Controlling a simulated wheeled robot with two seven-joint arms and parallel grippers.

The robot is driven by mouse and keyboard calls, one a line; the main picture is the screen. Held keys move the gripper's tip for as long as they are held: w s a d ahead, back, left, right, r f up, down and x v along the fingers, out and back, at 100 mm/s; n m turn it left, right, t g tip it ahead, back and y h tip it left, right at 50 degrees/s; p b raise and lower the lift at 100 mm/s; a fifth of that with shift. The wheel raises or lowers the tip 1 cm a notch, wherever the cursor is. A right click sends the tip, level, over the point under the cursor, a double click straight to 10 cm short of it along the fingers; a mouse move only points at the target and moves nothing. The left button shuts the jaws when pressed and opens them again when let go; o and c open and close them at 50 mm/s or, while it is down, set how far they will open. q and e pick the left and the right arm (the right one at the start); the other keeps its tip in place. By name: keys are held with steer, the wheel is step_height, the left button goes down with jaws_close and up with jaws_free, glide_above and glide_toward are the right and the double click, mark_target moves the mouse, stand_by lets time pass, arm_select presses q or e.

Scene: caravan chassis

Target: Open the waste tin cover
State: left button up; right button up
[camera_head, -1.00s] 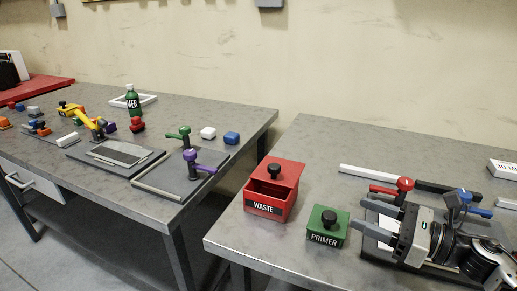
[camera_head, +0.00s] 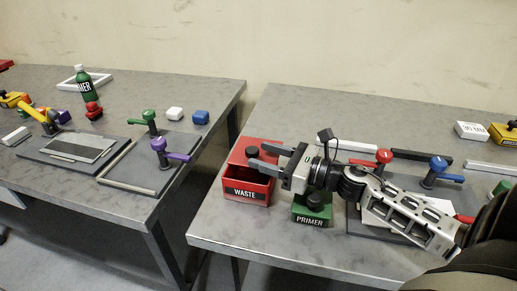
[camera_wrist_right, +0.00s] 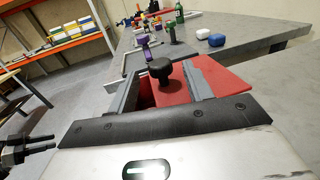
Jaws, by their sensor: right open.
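The red waste tin (camera_head: 246,195), labelled WASTE, stands near the left front of the right-hand table. Its red cover (camera_head: 238,157) sits back on the tin, with a dark gap showing at the front. My right gripper (camera_head: 252,157) is open over the cover, reaching in from the right. In the right wrist view, the cover (camera_wrist_right: 225,80) and its black knob (camera_wrist_right: 160,70) appear, the knob between my two finger tips (camera_wrist_right: 160,85). I cannot tell whether the fingers touch the knob. My left gripper does not show in the head view.
The green primer tin (camera_head: 312,212) stands right of the waste tin, below my right wrist. Red (camera_head: 384,156) and blue (camera_head: 438,164) clamp handles stand further right. A gap separates this table from the left table (camera_head: 120,200), which carries a bottle (camera_head: 84,84) and clamps.

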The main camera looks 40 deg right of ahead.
mark_target(262, 153)
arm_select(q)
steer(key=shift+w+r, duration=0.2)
arm_select(e)
steer(key=shift+x, duration=1.05)
jaws_close()
steer(key=w+d+b, duration=0.1)
steer(key=d, duration=0.1)
steer(key=w+d+b, duration=0.1)
steer(key=shift+w+f+b, duration=0.25)
steer(key=shift+w+b, duration=0.05)
steer(key=shift+w+d+r, duration=0.1)
steer(key=shift+w+d, duration=0.15)
steer(key=shift+r, duration=0.15)
jaws_free()
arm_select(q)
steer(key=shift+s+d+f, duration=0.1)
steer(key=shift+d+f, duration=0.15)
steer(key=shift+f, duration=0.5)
